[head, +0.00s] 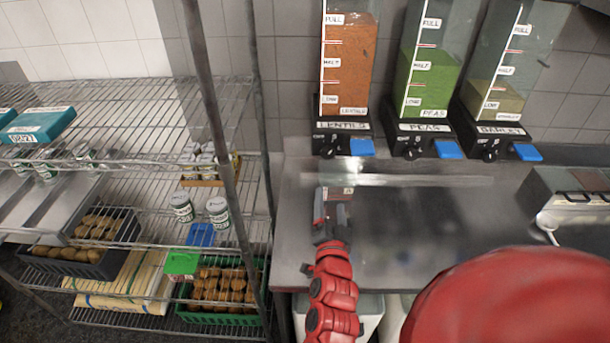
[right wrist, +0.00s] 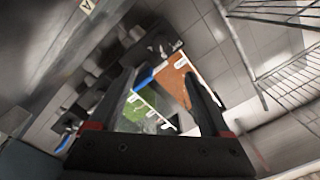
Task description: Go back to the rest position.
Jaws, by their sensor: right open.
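My right gripper (head: 334,200) is above the steel counter (head: 400,225), in front of the lentils dispenser (head: 347,70). In the right wrist view its two dark fingers (right wrist: 165,80) stand wide apart with nothing between them. Beyond them that view shows the orange lentils (right wrist: 178,82) and green peas (right wrist: 150,108) dispensers, tilted. My left gripper is not in view.
The peas (head: 428,75) and barley (head: 500,85) dispensers stand along the wall. A wire shelf (head: 130,190) on the left holds cans, a blue-green box (head: 40,125) and crates. A white-and-steel appliance (head: 575,205) sits right. The middle counter is clear.

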